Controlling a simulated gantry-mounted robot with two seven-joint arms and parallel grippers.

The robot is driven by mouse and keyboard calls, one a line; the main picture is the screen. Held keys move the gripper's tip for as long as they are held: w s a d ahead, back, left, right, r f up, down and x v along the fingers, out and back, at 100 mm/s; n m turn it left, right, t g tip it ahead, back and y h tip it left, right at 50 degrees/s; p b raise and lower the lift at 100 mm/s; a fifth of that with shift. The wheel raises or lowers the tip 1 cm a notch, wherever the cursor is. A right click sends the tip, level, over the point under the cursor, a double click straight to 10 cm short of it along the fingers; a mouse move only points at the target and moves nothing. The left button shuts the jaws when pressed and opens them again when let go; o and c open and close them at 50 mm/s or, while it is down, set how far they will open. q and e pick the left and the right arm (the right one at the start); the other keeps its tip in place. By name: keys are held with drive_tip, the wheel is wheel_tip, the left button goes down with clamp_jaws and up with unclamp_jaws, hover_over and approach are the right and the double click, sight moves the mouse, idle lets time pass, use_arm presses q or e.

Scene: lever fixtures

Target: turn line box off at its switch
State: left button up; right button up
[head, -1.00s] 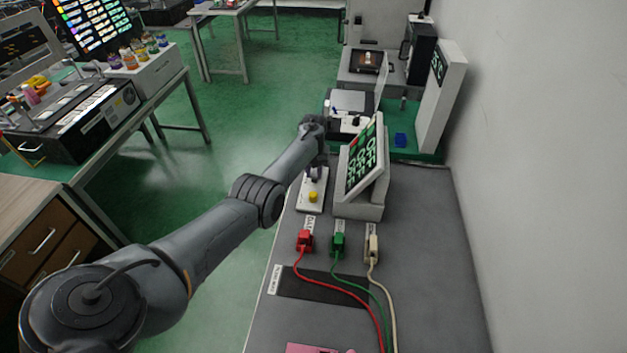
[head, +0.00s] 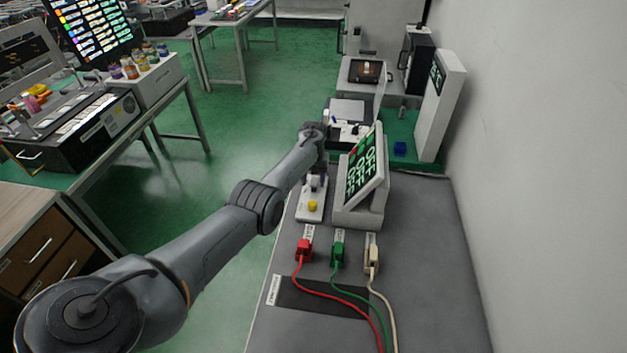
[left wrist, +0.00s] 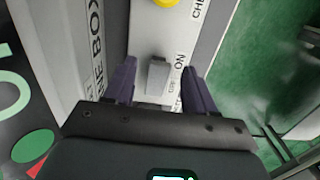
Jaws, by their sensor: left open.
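The line box (head: 358,212) stands on the grey bench, with a tilted screen (head: 366,170) showing green "OFF" rows. Beside it on the left lies a narrow white switch panel (head: 309,211) with a yellow button (head: 312,206). My left gripper (head: 315,183) is at the panel's far end, partly hidden by my own arm. In the left wrist view, the open left gripper (left wrist: 160,88) has one dark purple finger on each side of a grey switch (left wrist: 158,76). "ON" is printed beside the switch. I cannot tell whether the fingers touch it. My right gripper is not in view.
Red (head: 304,250), green (head: 338,252) and cream (head: 372,257) plugs with cables sit nearer on the bench, by a dark mat (head: 318,297). A white wall is on the right. Other equipment and a blue block (head: 400,148) stand beyond the line box.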

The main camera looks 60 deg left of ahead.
sight(314, 184)
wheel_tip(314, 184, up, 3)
drive_tip(key=p, duration=0.2)
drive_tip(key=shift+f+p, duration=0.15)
drive_tip(key=shift+p, duration=0.15)
use_arm(q)
wheel_tip(314, 184, up, 10)
drive_tip(key=shift+w+a+r, duration=0.15)
drive_tip(key=shift+a+r, duration=0.05)
